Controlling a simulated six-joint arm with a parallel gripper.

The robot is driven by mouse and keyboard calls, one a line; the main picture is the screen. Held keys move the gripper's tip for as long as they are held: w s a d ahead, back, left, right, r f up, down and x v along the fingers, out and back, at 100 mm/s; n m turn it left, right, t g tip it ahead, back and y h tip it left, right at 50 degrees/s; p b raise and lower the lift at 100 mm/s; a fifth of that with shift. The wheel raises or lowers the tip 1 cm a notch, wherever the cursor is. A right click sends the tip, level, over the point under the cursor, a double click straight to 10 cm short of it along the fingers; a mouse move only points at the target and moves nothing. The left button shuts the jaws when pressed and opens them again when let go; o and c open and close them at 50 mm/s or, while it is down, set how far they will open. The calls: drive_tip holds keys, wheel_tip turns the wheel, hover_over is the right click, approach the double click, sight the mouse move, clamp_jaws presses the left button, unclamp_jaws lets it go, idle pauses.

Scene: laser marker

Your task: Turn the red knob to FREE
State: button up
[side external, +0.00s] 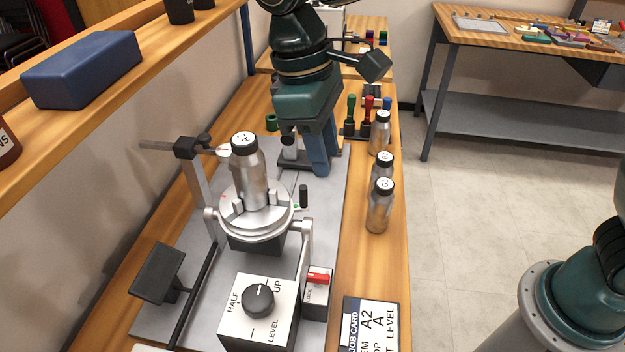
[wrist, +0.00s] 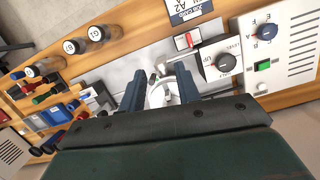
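The red knob (side external: 319,278) is a small bar-shaped handle on a white-topped box beside the black dial. It lies roughly crosswise in the side view, with small lettering that seems to read LOCK; I cannot make out FREE. In the wrist view the red knob (wrist: 187,40) is small, beyond the fingertips. My gripper (wrist: 160,80) is open, its two blue-grey fingers apart with nothing held between them. In the side view my gripper (side external: 305,165) is behind the round turntable, well away from the red knob.
A silver bottle marked A2 (side external: 248,175) stands on the round turntable (side external: 275,222). A black dial (side external: 258,299) marked HALF, UP and LEVEL is left of the red knob. A job card (side external: 371,325) lies at right. Several bottles (side external: 379,210) line the bench's right edge.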

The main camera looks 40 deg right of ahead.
drive_tip(key=n+g+h, duration=0.1)
drive_tip(key=n+h, duration=0.1)
hover_over(317, 275)
drive_tip(key=w+a, duration=0.4)
wheel_tip(317, 275, down, 6)
drive_tip(key=shift+a+f, duration=0.1)
drive_tip(key=shift+f, duration=0.15)
drive_tip(key=shift+x, duration=6.7)
drive_tip(key=shift+s+a, duration=0.15)
drive_tip(key=shift+s, duration=0.05)
drive_tip(key=shift+c, duration=0.4)
clamp_jaws()
